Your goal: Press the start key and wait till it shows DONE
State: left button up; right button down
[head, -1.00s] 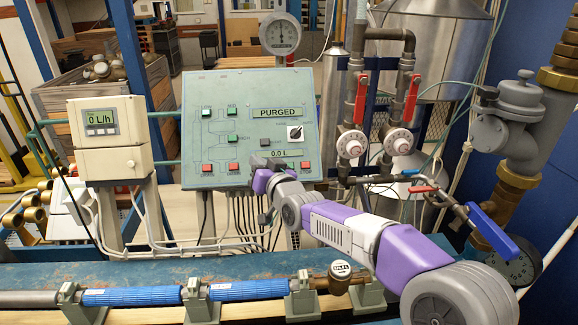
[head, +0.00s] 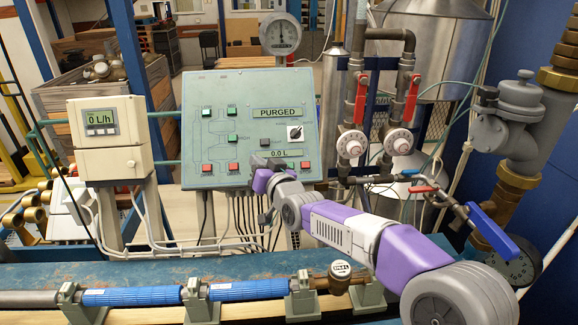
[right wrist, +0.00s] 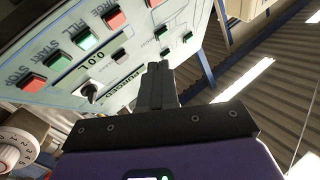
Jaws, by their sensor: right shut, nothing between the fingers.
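The grey-green control panel (head: 190,130) stands at centre, with an upper display (head: 279,112) reading PURGED and a lower display (head: 288,153) reading about 0.0 L. My right gripper (head: 258,163) is shut and empty in front of the panel's lower middle; it covers part of the lower key row and the lower display's left end. In the right wrist view, the green start key (right wrist: 60,61) sits beside the red stop key (right wrist: 32,82). The shut fingertips (right wrist: 158,68) are off to the side of these keys; I cannot tell whether they touch the panel. My left gripper is out of view.
A meter box (head: 100,118) reading 0 L/h stands left of the panel. Red-handled valves (head: 361,98) and pipes stand close on the right. A blue pipe (head: 130,297) runs along the bench in front, with a small round meter (head: 340,278).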

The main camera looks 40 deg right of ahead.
dwell(0.5)
jog(key=s+d+r+m+p, duration=0.1)
jog(key=s+d+m+p, duration=0.1)
jog(key=m, duration=1.6)
jog(key=s+d+m+p, duration=0.1)
jog(key=s+d+m, duration=0.3)
jog(key=m, duration=1.4)
jog(key=shift+s+d+r+p, duration=0.3)
jog(key=shift+d+r+p, duration=0.1)
jog(key=shift+d, duration=0.1)
jog(key=shift+w+d+f+b, duration=0.3)
jog(key=shift+w+d+f, duration=0.25)
jog(key=shift+w+f, duration=0.45)
jog(key=shift+w+d+f+b, duration=0.35)
jog(key=shift+w+d+f, duration=0.25)
jog(key=shift+w+f, duration=0.35)
jog(key=shift+w+d+f+b, duration=0.3)
jog(key=shift+w+d+f, duration=0.25)
jog(key=shift+w+f, duration=0.4)
